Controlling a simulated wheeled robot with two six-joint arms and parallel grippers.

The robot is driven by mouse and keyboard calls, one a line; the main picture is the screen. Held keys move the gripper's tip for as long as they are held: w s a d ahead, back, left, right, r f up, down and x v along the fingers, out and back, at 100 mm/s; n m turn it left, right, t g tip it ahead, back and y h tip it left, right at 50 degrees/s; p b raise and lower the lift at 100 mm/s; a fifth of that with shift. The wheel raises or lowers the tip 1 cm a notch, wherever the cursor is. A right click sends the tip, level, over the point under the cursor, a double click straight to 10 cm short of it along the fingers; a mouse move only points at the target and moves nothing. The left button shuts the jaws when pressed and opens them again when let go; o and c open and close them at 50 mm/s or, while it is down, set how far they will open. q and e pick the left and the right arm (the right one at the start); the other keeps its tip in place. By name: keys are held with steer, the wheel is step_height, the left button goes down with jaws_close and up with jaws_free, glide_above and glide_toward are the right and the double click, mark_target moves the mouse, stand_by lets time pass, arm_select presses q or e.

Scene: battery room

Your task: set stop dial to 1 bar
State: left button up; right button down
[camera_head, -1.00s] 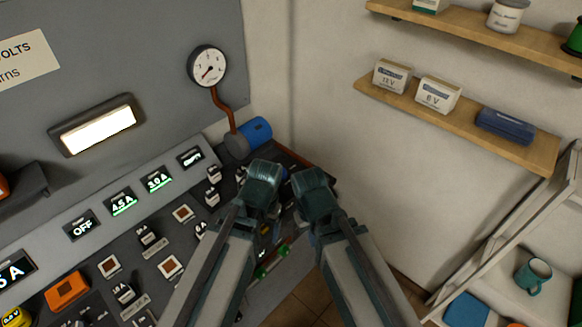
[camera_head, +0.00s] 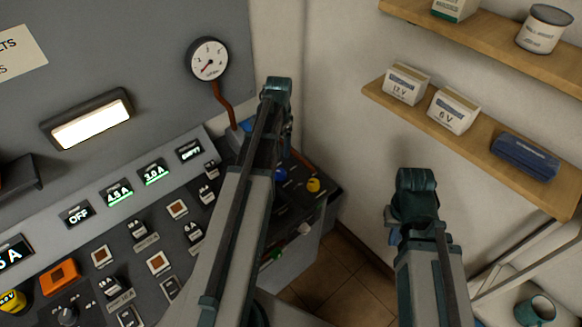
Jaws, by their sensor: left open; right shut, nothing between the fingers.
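A round white pressure gauge (camera_head: 207,59) hangs on the grey wall panel, its needle pointing to the lower left. A brown hose runs from it to a blue cylinder (camera_head: 246,127), now mostly hidden behind my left gripper (camera_head: 278,92). No dial in view can be read as the stop dial; part of the console's right end is hidden by my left arm. A blue knob (camera_head: 280,174) and a yellow knob (camera_head: 313,184) show there. My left gripper is open, raised over the console's far right corner. My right gripper (camera_head: 416,192) is shut and empty, well right of the console.
The console (camera_head: 130,240) holds several switches and lit displays, including an OFF display (camera_head: 77,213). A shelf (camera_head: 470,150) with boxes stands on the right wall. The floor (camera_head: 330,270) is clear.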

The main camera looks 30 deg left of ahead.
mark_target(280, 172)
arm_select(q)
steer(key=f+b, duration=1.4)
steer(key=shift+a, duration=0.2)
steer(key=shift+r, duration=0.1)
jaws_close()
steer(key=n, duration=0.5)
steer(key=shift+n, duration=0.4)
steer(key=n, duration=0.5)
steer(key=shift+n, duration=0.7)
